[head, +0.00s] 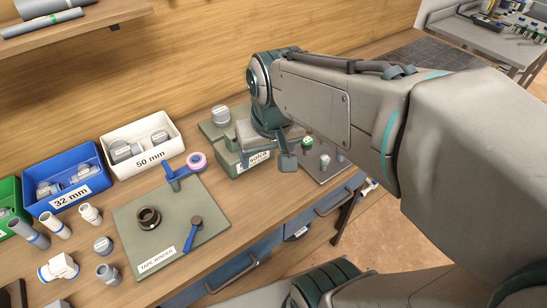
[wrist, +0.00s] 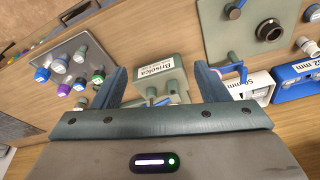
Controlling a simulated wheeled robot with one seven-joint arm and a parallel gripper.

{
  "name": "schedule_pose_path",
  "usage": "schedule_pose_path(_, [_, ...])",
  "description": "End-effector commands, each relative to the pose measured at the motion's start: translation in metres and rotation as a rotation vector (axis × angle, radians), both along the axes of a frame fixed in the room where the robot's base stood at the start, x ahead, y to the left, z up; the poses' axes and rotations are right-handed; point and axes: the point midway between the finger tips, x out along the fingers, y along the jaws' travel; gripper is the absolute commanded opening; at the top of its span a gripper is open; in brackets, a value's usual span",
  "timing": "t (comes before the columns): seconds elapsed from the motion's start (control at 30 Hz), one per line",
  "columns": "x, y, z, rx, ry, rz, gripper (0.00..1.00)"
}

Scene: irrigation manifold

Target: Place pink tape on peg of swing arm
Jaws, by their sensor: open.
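The pink tape (head: 196,160) is a pink and white ring at the outer end of the blue swing arm (head: 180,171). The swing arm stands at the back edge of the green tape winder board (head: 150,215). The tape looks to lie at the peg end, but I cannot tell whether the peg passes through it; the peg is not distinct.
The winder board holds a dark ring (head: 148,218) and a dark-knobbed blue lever (head: 193,236). A white 50 mm bin (head: 118,171) and a blue 32 mm bin (head: 62,207) stand left. Loose grey fittings lie in front. A panel with coloured caps (wrist: 80,68) is beside the labelled box.

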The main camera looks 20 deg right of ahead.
Motion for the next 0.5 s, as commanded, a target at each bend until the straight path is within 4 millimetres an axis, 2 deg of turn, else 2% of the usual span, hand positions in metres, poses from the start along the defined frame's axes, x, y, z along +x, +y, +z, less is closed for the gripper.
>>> schedule_pose_path(0.03, [-0.014, -0.005, -0.003, -0.006, -0.017, 0.001, 0.68])
schedule_pose_path(0.1, [-0.027, -0.009, -0.008, -0.015, -0.032, 0.008, 0.68])
schedule_pose_path(0.2, [-0.039, -0.011, -0.014, -0.024, -0.045, 0.013, 0.68])
schedule_pose_path(0.5, [-0.046, -0.013, -0.018, -0.028, -0.052, 0.017, 0.68])
